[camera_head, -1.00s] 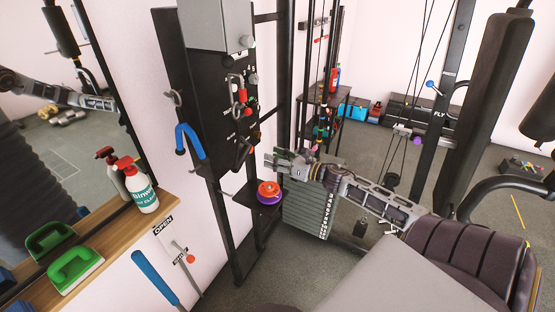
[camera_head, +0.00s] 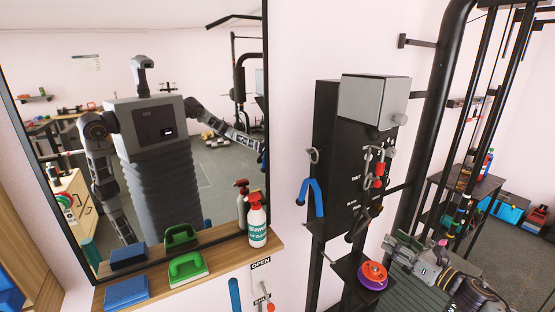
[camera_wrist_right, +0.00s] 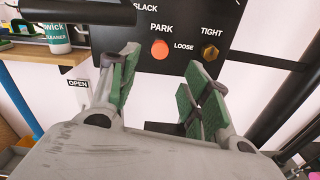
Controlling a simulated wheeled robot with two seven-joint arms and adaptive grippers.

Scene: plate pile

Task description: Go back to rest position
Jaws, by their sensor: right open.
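My right gripper (camera_head: 396,250) is at the lower right of the head view, just right of and above an orange and purple disc stack (camera_head: 373,274). Its arm runs off the bottom right corner. In the right wrist view my right gripper (camera_wrist_right: 163,88) has its green-padded fingers apart with nothing between them. A black panel (camera_wrist_right: 180,25) with an orange button (camera_wrist_right: 159,49) and a hex knob (camera_wrist_right: 209,52) lies beyond the fingers. My left gripper does not show directly; a mirror reflects my body and arms, but the left gripper cannot be made out there.
The mirror (camera_head: 212,150) fills the left. The black machine post (camera_head: 326,140) and a small black shelf (camera_head: 345,268) stand near my right gripper.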

